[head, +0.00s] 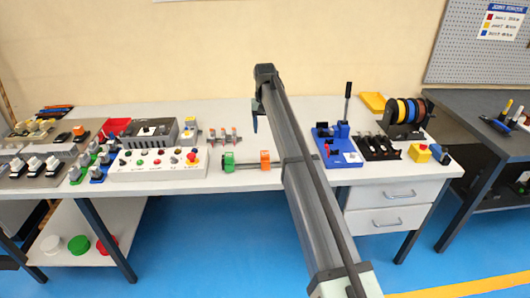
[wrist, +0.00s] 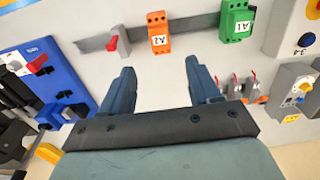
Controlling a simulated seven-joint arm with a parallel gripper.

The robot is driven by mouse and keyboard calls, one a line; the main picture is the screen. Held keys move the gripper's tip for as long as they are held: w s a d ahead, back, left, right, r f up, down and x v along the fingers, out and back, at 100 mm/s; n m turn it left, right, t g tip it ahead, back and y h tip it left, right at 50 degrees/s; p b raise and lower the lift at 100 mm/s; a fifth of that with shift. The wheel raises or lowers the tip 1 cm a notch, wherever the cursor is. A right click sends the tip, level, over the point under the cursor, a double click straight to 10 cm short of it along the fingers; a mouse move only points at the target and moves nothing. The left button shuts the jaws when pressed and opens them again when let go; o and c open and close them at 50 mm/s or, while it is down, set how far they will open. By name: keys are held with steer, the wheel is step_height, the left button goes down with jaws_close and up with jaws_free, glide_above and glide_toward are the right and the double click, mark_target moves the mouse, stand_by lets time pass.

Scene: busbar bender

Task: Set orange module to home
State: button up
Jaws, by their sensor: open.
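The orange module (wrist: 158,32), labelled A2, sits upright on a grey rail (wrist: 190,28) in the wrist view. It also shows on the rail in the head view (head: 265,160), partly close to my arm's outline. The green module (wrist: 235,20), labelled A1, is on the same rail, apart from the orange one. A grey piece with a red lever (wrist: 117,42) is at the rail's other side. My gripper (wrist: 160,66) is open and empty, its fingers apart with bare bench between them. The orange module lies beyond the fingertips, not between them. No home mark can be made out.
A blue fixture (head: 338,146) with an upright handle stands right of the rail. A white control box (head: 160,165) with buttons is to the left. Several small grey pieces with red levers (head: 223,137) stand behind the rail. Cable spools (head: 408,112) are at the back right.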

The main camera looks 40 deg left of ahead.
mark_target(265, 153)
step_height(265, 153, down, 12)
steer(key=shift+r, duration=0.1)
stand_by(0.4)
jaws_close()
stand_by(0.6)
